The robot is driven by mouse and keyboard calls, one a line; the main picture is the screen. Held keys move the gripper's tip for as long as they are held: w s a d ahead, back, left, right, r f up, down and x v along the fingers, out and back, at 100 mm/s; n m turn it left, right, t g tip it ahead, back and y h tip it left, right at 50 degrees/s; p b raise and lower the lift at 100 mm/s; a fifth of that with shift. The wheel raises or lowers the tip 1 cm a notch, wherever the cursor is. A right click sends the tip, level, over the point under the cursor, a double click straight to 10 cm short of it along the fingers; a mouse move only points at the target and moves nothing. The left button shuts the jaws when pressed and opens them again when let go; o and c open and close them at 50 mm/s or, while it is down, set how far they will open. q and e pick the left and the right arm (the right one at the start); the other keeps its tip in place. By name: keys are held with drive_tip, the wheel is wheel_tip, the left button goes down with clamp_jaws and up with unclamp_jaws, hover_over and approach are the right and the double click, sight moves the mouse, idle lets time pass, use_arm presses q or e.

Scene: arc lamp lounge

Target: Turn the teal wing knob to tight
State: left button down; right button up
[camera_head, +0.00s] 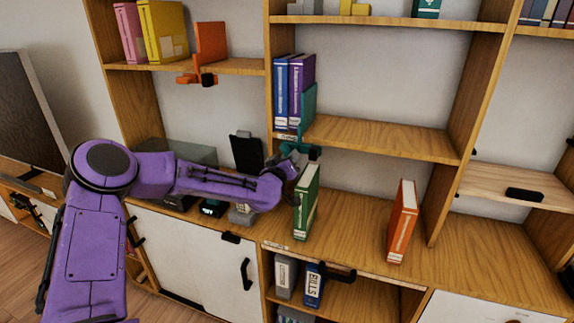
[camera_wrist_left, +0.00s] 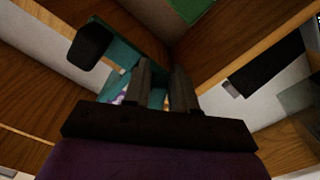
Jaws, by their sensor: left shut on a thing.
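A teal bookend clamp (camera_head: 308,108) stands at the right end of the blue and purple books on the middle shelf. Its teal wing knob (camera_head: 290,148) sits under the front edge of that shelf, partly hidden by my gripper. My left gripper (camera_head: 291,163) reaches up to the knob from below left. In the left wrist view, the two dark fingers (camera_wrist_left: 165,85) are shut, with a bit of teal between them. The teal clamp (camera_wrist_left: 122,60) with a black block shows beside the fingers. The knob's exact angle is hard to tell. My right gripper is not in view.
A green book (camera_head: 307,202) stands on the counter close to the right of my left gripper. An orange book (camera_head: 402,222) stands farther right, with bare counter between. An orange clamp (camera_head: 210,45) sits on the upper left shelf. A black stand (camera_head: 246,151) is left of the gripper.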

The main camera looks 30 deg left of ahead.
use_arm(q)
drive_tip(key=n+b, duration=0.1)
drive_tip(key=n, duration=0.1)
drive_tip(key=n+b, duration=0.1)
drive_tip(key=n, duration=0.1)
drive_tip(key=n+b, duration=0.2)
drive_tip(key=shift+w+d+r, duration=0.1)
drive_tip(key=shift+d+r, duration=0.2)
drive_tip(key=shift+d, duration=0.1)
drive_tip(key=shift+d+r+n+b, duration=0.1)
drive_tip(key=shift+r+n+b, duration=0.2)
drive_tip(key=shift+n+b, duration=0.8)
drive_tip(key=shift+d+r+n+b, duration=0.1)
drive_tip(key=shift+r+n+b, duration=0.25)
drive_tip(key=shift+n, duration=1.35)
drive_tip(key=c, duration=1)
unclamp_jaws()
drive_tip(key=shift+a, duration=0.1)
drive_tip(key=b+v, duration=0.2)
drive_tip(key=v, duration=0.8)
drive_tip(key=shift+s, duration=0.25)
